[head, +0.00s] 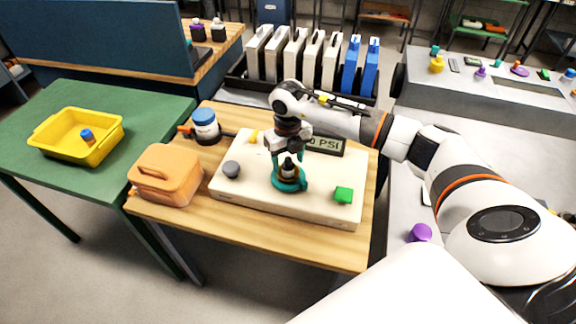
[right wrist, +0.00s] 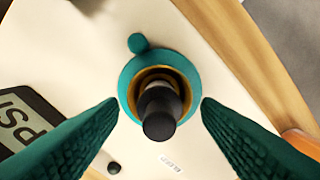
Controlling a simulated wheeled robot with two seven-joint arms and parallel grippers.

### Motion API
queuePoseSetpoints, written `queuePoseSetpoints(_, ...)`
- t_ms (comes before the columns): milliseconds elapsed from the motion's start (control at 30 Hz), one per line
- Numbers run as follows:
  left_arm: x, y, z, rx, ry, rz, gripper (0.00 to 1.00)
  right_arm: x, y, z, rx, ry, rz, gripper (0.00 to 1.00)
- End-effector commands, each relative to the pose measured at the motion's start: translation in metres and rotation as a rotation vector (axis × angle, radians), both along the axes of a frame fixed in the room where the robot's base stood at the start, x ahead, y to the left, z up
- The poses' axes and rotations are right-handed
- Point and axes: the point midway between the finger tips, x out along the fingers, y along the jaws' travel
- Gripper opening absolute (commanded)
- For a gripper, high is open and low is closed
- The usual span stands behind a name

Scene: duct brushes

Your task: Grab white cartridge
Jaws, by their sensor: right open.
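My right gripper (head: 289,160) has teal fingers and points down over the white panel box (head: 255,195) on the wooden table. In the right wrist view the gripper (right wrist: 159,105) is open, its fingers on either side of a dark cylinder with a round black end (right wrist: 159,122). The cylinder stands in a teal ring (right wrist: 130,78) with a brown inside, on the panel, and is not gripped. Several upright white cartridge-like cases (head: 276,52) stand in a black rack at the back, beside blue ones (head: 351,63). My left gripper is not in view.
A blue-and-white jar (head: 206,126) and an orange case (head: 166,174) stand left. A yellow bin (head: 55,127) sits on the green table.

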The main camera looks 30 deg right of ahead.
Motion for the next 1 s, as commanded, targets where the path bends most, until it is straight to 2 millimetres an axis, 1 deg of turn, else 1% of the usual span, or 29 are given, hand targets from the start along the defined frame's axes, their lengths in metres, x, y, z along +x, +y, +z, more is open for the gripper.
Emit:
queuePoseSetpoints(33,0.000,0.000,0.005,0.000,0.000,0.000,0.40,-0.001,0.000,-0.006,0.000,0.004,-0.002,0.58)
queuePoseSetpoints(100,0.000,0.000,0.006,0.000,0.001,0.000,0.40,0.000,0.000,-0.014,0.000,0.003,-0.002,0.58)
queuePoseSetpoints(200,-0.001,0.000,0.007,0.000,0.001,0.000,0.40,0.000,0.000,-0.021,0.001,0.000,-0.001,0.58)
queuePoseSetpoints(400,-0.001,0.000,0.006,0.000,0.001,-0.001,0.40,0.000,0.000,-0.022,0.000,-0.001,0.000,0.58)
queuePoseSetpoints(433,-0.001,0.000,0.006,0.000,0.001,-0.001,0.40,0.000,0.000,-0.022,0.000,-0.001,0.000,0.57)
queuePoseSetpoints(667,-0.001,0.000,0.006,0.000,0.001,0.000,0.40,0.000,0.000,-0.022,0.000,-0.001,0.000,0.19)
queuePoseSetpoints(700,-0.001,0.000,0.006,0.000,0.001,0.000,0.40,0.000,0.000,-0.022,0.000,-0.001,0.000,0.12)
queuePoseSetpoints(733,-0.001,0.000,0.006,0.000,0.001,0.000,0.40,0.000,0.000,-0.022,0.000,-0.001,0.000,0.10)
queuePoseSetpoints(1000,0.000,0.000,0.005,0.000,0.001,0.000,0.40,0.001,0.000,-0.019,0.000,-0.002,-0.001,0.09)
